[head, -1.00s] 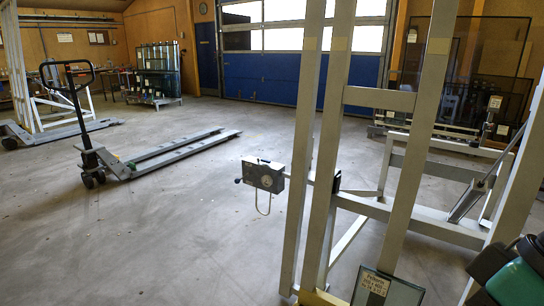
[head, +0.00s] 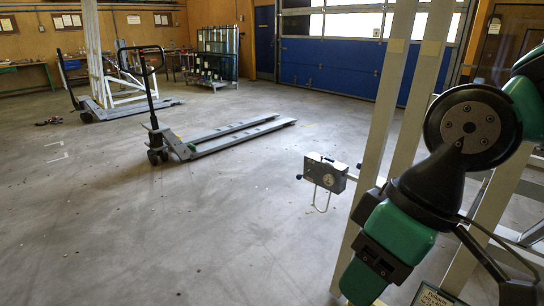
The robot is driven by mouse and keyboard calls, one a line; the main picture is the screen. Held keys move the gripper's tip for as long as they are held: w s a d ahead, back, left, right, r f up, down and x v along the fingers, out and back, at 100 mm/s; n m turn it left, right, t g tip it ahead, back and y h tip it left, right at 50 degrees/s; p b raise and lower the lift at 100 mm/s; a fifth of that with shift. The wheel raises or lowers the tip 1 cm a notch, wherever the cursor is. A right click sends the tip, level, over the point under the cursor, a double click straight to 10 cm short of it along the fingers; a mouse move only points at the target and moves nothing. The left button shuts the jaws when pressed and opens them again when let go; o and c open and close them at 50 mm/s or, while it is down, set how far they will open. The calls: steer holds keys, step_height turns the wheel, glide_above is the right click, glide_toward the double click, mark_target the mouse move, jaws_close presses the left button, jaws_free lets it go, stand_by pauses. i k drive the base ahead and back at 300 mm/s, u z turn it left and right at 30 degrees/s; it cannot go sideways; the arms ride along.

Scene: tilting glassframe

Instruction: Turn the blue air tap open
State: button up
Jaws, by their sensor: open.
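A grey control box (head: 325,174) with a round dial is fixed to the left side of the tilting frame (head: 379,120). A short lever with a dark knob (head: 299,177) sticks out at its left, and a thin pale loop (head: 322,202) hangs below it. I cannot make out a blue tap on the box; it is small at this distance. My green and black arm crosses the right side and hides part of the frame. I see no gripper fingers in this view.
A pallet truck (head: 232,137) stands on the floor at left centre. Behind it are a white frame (head: 130,80) and a glass rack (head: 217,57). A blue door (head: 330,62) closes the back. The grey floor (head: 200,230) in front is clear.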

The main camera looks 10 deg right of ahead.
mark_target(325, 158)
steer(key=u, duration=0.5)
steer(key=i, duration=1.3)
steer(key=z, duration=0.8)
steer(key=i, duration=0.5)
steer(key=z, duration=0.55)
